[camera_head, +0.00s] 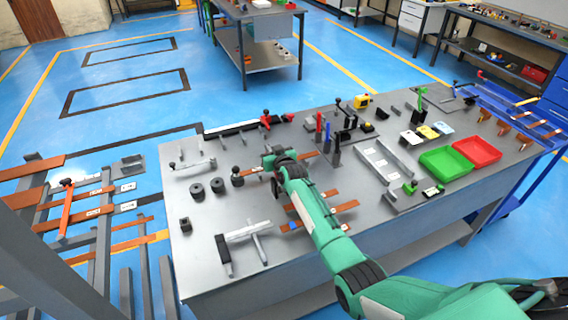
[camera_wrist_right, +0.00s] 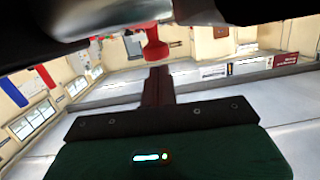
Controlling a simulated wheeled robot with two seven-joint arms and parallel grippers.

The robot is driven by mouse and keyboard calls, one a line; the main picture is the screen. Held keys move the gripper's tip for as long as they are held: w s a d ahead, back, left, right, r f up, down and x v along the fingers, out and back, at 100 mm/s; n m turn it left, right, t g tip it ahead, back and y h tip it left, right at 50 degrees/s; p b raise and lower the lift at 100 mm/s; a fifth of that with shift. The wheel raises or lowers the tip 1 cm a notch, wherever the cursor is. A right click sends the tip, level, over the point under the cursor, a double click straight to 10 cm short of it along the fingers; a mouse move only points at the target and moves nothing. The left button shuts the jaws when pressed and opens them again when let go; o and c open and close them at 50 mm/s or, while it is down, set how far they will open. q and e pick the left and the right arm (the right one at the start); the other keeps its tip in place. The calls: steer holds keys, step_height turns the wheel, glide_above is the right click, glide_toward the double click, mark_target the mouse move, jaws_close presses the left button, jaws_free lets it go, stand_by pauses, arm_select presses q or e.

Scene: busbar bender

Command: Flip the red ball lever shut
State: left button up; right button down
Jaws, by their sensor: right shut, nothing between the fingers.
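My right arm reaches over the grey bench (camera_head: 205,255) from the lower right. My right gripper (camera_head: 269,157) is shut and empty, low over the bench near its middle left. In the right wrist view a red knob (camera_wrist_right: 155,47) shows upright on a dark red stem (camera_wrist_right: 157,88), close ahead of the gripper and between the blurred dark gripper parts at the top. I cannot tell whether they touch. In the head view the gripper and wrist hide most of what is under them. My left gripper is not in view.
Orange-brown bars (camera_head: 333,208) lie beside my forearm. Black round weights (camera_head: 196,192) and a grey T-shaped tool (camera_head: 247,232) are to the left. A red clamp (camera_head: 267,119) lies behind. Green (camera_head: 445,161) and red (camera_head: 478,151) trays stand right. Front left bench is partly clear.

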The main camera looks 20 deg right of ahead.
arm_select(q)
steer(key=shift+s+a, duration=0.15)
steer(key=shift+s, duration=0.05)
arm_select(e)
steer(key=shift+r, duration=0.1)
